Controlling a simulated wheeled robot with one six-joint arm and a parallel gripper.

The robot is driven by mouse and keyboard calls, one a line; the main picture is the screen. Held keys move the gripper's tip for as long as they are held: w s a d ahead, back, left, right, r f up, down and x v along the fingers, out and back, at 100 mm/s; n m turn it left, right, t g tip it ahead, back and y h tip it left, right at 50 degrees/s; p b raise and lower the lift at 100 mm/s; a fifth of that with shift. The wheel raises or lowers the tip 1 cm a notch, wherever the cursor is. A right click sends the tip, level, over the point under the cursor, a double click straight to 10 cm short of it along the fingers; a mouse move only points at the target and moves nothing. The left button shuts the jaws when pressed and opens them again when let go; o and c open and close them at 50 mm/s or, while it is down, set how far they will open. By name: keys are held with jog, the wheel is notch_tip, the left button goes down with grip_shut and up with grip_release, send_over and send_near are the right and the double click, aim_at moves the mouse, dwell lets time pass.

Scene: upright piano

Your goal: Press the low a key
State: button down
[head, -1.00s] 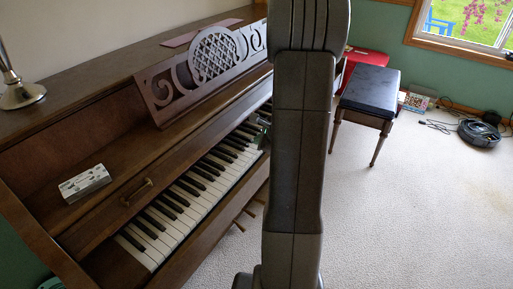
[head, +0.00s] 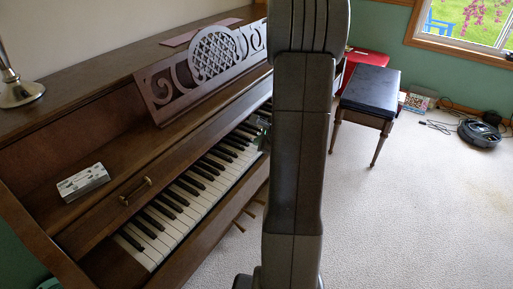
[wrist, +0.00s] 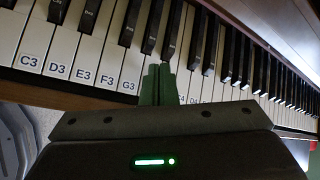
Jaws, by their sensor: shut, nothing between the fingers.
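In the wrist view my gripper (wrist: 157,85) is shut and empty, its green fingertips together over the white keys just right of the key marked G3 (wrist: 128,86). The keys marked C3 to G3 run leftward from it. The label of the key right after G3, where the low A lies, is hidden behind the fingers. I cannot tell whether the fingertips touch it or whether it is down. In the head view the keyboard (head: 170,215) runs diagonally, and my arm hides its far part. Only a bit of my gripper (head: 262,135) shows beside the arm.
The wooden piano (head: 90,110) has a carved music stand (head: 210,55) and a brass handle (head: 136,192). A small patterned box (head: 83,182) and a lamp base (head: 20,92) sit on it. A bench (head: 370,92) and a robot vacuum (head: 479,133) stand right.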

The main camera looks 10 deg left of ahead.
jog(key=shift+f+b, duration=0.6)
dwell(0.6)
jog(key=shift+r, duration=0.1)
jog(key=shift+r+p, duration=0.9)
jog(key=shift+r, duration=0.05)
jog(key=shift+r, duration=0.1)
jog(key=shift+r+p, duration=2.15)
jog(key=shift+r, duration=0.25)
